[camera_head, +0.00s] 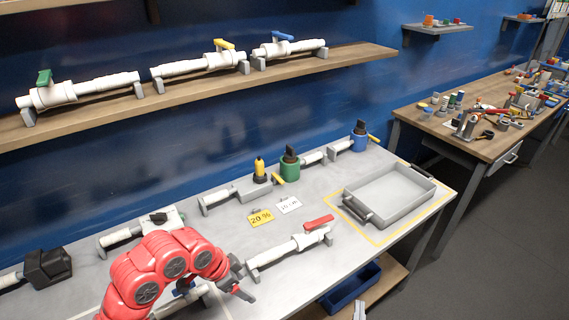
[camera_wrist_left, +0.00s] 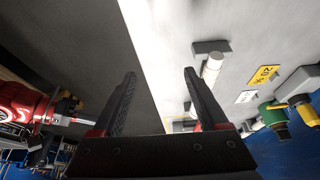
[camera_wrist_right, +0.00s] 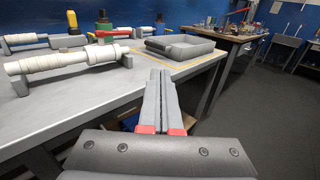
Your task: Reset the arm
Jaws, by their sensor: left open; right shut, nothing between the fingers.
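My left arm (camera_head: 160,268) is red and arches in from the bottom left in the head view. Its gripper (camera_head: 246,284) is over the front part of the grey table (camera_head: 320,258), left of the white pipe with the red valve handle (camera_head: 295,247). In the left wrist view the gripper (camera_wrist_left: 160,74) has its two dark fingers wide apart with nothing between them. My right gripper (camera_wrist_right: 159,72) is shut and empty in the right wrist view, in front of the table edge. In the head view only a small tip of it (camera_head: 359,309) shows at the bottom.
A grey tray (camera_head: 433,189) sits inside a yellow outline at the table's right end. A blue bin (camera_head: 350,288) is below the table. Pipes with valves sit on the wall shelf (camera_head: 350,58).

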